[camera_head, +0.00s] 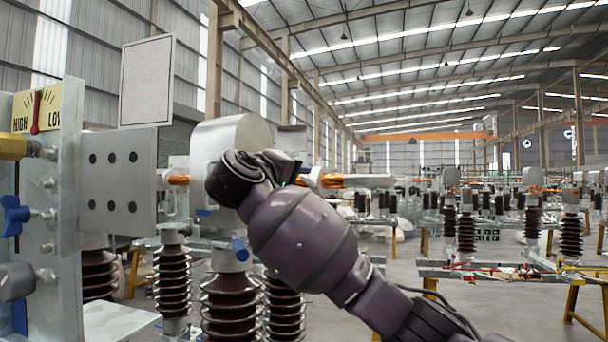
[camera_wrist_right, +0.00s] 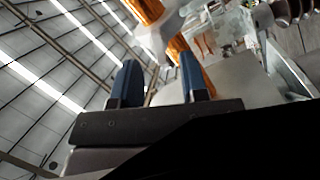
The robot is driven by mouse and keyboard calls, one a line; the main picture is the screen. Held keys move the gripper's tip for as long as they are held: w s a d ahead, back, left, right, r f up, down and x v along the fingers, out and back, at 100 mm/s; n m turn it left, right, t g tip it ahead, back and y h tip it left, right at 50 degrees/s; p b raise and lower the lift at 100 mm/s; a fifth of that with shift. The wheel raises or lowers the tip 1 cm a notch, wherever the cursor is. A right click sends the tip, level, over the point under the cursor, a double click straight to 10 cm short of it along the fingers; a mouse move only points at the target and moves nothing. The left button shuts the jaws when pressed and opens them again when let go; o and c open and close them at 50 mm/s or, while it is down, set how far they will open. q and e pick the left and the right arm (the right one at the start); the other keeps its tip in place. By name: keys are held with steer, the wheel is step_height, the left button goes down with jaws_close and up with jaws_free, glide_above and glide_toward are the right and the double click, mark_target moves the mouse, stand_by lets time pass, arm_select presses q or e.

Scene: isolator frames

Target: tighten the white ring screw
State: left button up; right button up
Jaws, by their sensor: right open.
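My right arm reaches in from the lower right of the head view, and its wrist hides most of my right gripper. In the right wrist view my right gripper (camera_wrist_right: 160,72) is open, with two dark blue fingers apart and nothing clearly held between them. A white part (camera_wrist_right: 157,36) lies just beyond the fingertips, between orange copper-coloured pieces (camera_wrist_right: 142,10). It may be the white ring screw, but its ring shape is not clear. In the head view a copper-and-white conductor (camera_head: 330,180) runs right from behind my wrist. My left gripper is not in view.
A grey panel (camera_head: 62,190) at the left carries a HIGH/LOW gauge (camera_head: 36,108), a blue knob (camera_head: 14,216) and a grey knob (camera_head: 16,281). Brown ribbed insulators (camera_head: 172,283) stand below my wrist. A pale metal housing (camera_head: 215,136) is close behind it.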

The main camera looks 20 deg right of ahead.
mark_target(304, 180)
steer(key=shift+p+x, duration=0.35)
steer(key=shift+x, duration=1.3)
steer(key=shift+c, duration=0.3)
jaws_close()
